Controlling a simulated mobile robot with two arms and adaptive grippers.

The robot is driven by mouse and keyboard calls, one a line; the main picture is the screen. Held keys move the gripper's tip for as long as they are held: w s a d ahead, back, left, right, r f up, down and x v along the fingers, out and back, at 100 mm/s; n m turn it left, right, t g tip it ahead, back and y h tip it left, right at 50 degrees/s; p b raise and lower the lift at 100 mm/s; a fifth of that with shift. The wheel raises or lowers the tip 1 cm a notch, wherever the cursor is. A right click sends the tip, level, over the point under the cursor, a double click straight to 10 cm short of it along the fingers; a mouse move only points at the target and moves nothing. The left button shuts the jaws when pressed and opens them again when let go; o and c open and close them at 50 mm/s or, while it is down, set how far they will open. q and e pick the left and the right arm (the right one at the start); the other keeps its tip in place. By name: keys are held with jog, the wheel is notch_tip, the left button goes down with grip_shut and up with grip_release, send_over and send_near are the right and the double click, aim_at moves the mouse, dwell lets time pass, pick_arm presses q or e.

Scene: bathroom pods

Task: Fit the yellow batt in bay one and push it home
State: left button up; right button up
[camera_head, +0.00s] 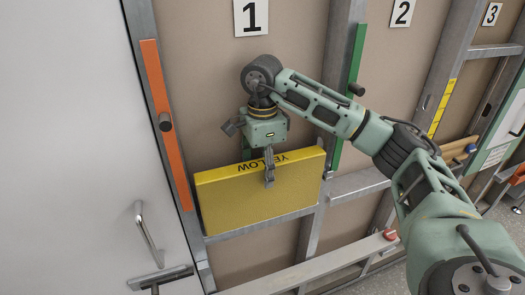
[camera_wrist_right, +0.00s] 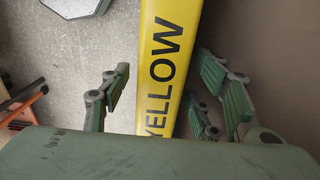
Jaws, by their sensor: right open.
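The yellow batt (camera_head: 240,200) is a thick slab standing upright low in bay one, below the number 1 sign (camera_head: 251,17). Its lower edge is at the cross rail (camera_head: 262,226). Its top edge reads YELLOW and also shows in the wrist view (camera_wrist_right: 165,50). I cannot tell how deep it sits between the studs. My right gripper (camera_head: 268,168) is open at the batt's top edge. One finger shows in front of the batt face; in the wrist view the fingers stand on either side of the batt, with gaps visible. My left gripper is not in view.
An orange-marked stud (camera_head: 167,125) and a green-marked stud (camera_head: 346,95) flank bay one, each with a dark peg. A grey door panel (camera_head: 65,120) with a handle (camera_head: 147,235) stands at left. A pale beam (camera_head: 310,268) runs low in front. Bay one is bare above the batt.

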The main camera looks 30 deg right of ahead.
notch_tip(320, 180, up, 11)
dwell(0.4)
